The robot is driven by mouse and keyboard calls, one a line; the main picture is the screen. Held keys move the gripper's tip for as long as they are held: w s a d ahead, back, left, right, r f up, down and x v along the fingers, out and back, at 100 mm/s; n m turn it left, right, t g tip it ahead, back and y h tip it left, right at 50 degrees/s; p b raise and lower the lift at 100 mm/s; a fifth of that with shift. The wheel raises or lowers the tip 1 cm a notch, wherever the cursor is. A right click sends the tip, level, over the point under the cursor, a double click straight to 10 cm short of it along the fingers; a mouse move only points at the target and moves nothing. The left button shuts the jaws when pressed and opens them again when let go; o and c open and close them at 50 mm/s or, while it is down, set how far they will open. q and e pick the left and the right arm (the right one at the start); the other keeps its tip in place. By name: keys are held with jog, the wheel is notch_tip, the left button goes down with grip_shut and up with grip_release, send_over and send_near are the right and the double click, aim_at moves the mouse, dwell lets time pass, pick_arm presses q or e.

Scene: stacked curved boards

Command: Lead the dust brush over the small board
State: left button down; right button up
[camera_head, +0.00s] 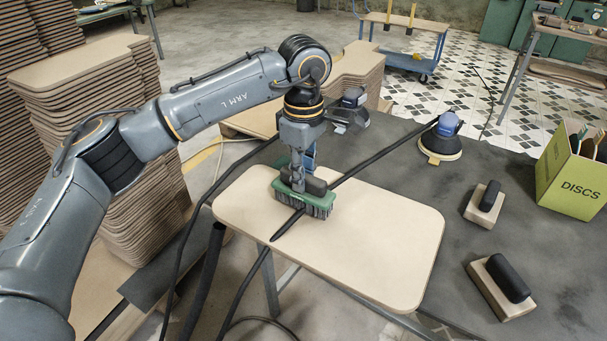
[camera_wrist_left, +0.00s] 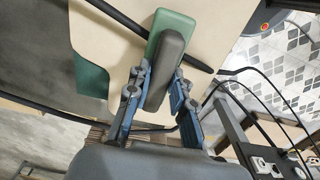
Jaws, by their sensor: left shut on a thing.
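My left gripper (camera_head: 296,182) is shut on the dark handle of the dust brush (camera_head: 318,207). The brush has a green body and dark bristles, and is held bristles down at the small board's far left part. I cannot tell whether the bristles touch the board. The small board (camera_head: 385,240) is pale, with rounded corners, and lies flat on the dark table. In the left wrist view the gripper's fingers (camera_wrist_left: 160,90) stand on both sides of the brush's grip (camera_wrist_left: 167,62), with the board (camera_wrist_left: 110,40) behind. The right gripper is not in view.
A black hose (camera_head: 385,152) runs from the blue sander (camera_head: 448,125) across the board, past the brush. Two sanding blocks (camera_head: 481,207) (camera_head: 500,288) and a green discs box (camera_head: 572,185) stand right of the board. Tall stacks of curved boards (camera_head: 95,110) stand at left.

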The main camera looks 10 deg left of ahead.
pick_arm(q)
jog(key=shift+r, duration=0.1)
jog(key=shift+r+p, duration=1.8)
jog(key=shift+r, duration=1.2)
jog(key=shift+w, duration=0.1)
jog(key=shift+w+d+r+p, duration=0.15)
jog(key=shift+w+r+p, duration=0.1)
jog(key=shift+p, duration=0.1)
jog(key=shift+w+d+f+b, duration=0.15)
jog(key=shift+w+f+b, duration=0.35)
jog(key=shift+f, duration=0.7)
jog(key=shift+w+d+f+b, duration=0.1)
jog(key=shift+w+f+b, duration=0.2)
jog(key=shift+f+b, duration=0.65)
jog(key=shift+w+d+f+b, duration=0.15)
jog(key=shift+w+f+b, duration=0.2)
jog(key=shift+f, duration=1.1)
jog(key=shift+f, duration=0.6)
